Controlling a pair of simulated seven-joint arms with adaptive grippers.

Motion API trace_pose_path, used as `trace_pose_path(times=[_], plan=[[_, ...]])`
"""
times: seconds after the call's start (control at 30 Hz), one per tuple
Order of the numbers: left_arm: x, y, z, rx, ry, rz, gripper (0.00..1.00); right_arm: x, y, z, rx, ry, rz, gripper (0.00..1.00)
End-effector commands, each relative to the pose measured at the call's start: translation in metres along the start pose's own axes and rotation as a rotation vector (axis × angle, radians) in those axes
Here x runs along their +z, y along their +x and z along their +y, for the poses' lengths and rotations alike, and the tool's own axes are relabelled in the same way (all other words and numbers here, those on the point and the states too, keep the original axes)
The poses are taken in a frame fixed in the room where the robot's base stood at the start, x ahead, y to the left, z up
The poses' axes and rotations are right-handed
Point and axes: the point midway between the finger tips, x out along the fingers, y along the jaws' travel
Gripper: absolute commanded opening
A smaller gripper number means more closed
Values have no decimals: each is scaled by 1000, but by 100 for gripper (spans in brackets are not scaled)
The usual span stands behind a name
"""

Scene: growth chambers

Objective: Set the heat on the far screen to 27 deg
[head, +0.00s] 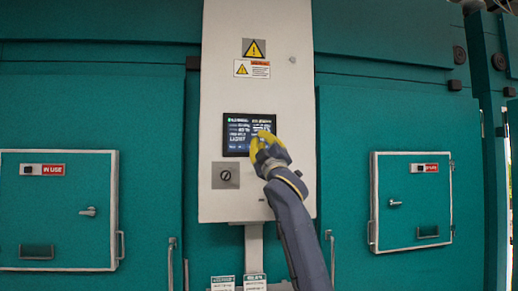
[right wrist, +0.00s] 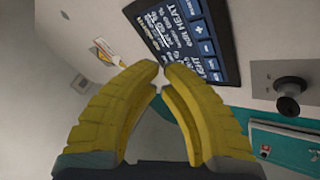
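The dark touch screen (head: 236,133) is set in the white control cabinet (head: 257,90). In the right wrist view the screen (right wrist: 184,28) shows at a tilt, with "edit HEAT" lettering and blue buttons marked plus and minus; the value set is too small to read. My right gripper (head: 262,141) is in front of the screen's lower right corner. In the right wrist view its yellow fingers (right wrist: 162,68) have their tips almost together, with a narrow gap and nothing held. The tips overlap the screen's edge; whether they touch it I cannot tell. My left gripper is not in view.
A rotary knob (head: 226,176) is on the cabinet below the screen, and it shows dark in the right wrist view (right wrist: 290,88). Teal doors with small hatches stand left (head: 70,205) and right (head: 412,200). Warning labels (head: 252,68) are above the screen.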

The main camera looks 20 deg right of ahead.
Motion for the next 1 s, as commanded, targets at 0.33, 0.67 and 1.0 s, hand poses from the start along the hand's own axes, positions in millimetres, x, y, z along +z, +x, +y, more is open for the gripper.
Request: trace_pose_path(times=[0.33,0.67,1.0], plan=[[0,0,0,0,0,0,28,15,28,-15,-1,0,-1,0],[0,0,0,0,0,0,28,20,38,-20,0,0,0,0],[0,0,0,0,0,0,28,20,38,-20,0,0,0,5]])
